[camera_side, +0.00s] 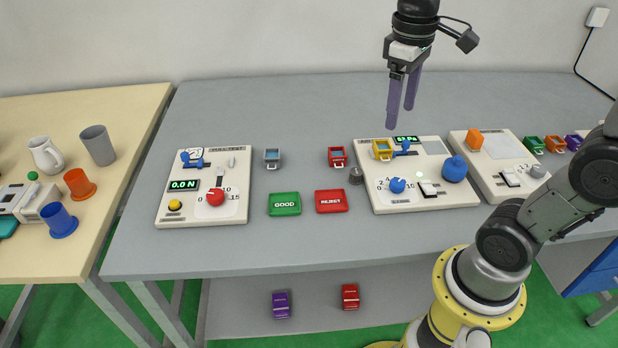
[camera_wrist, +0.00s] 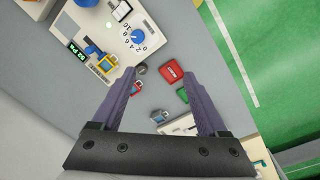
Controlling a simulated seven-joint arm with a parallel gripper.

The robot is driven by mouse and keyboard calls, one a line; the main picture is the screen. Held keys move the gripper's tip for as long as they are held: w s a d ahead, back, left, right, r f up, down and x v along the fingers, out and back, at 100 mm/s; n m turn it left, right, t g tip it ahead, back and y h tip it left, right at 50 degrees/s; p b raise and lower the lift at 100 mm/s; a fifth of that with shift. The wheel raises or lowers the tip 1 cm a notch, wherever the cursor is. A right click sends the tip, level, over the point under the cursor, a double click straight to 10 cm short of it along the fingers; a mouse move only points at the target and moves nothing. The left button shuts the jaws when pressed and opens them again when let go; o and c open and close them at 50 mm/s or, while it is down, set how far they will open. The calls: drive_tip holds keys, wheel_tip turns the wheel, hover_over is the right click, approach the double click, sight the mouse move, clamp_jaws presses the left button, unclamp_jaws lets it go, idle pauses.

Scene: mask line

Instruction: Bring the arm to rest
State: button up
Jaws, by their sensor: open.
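My gripper (camera_side: 401,104) is raised above the far part of the grey table (camera_side: 300,112), behind the middle panel. Its two purple fingers point down and stand apart, with nothing between them. In the wrist view the fingers of my gripper (camera_wrist: 163,72) are spread, with table surface below them. A small red open box (camera_side: 337,157) and a yellow open box (camera_side: 382,150) are nearest below; the yellow one stands on the middle panel (camera_side: 430,206).
A left panel (camera_side: 228,228) has a red knob. Green GOOD (camera_side: 285,204) and red REJECT (camera_side: 331,201) trays lie between the panels. Cups stand on the wooden table (camera_side: 110,230). Open air surrounds my gripper.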

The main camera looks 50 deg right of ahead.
drive_tip(key=s+a+f+t, duration=0.4)
drive_tip(key=s+a+t, duration=0.1)
drive_tip(key=s, duration=0.3)
drive_tip(key=shift+s+a+t+y, duration=0.15)
drive_tip(key=shift+s+t+y, duration=0.15)
drive_tip(key=shift+y, duration=0.1)
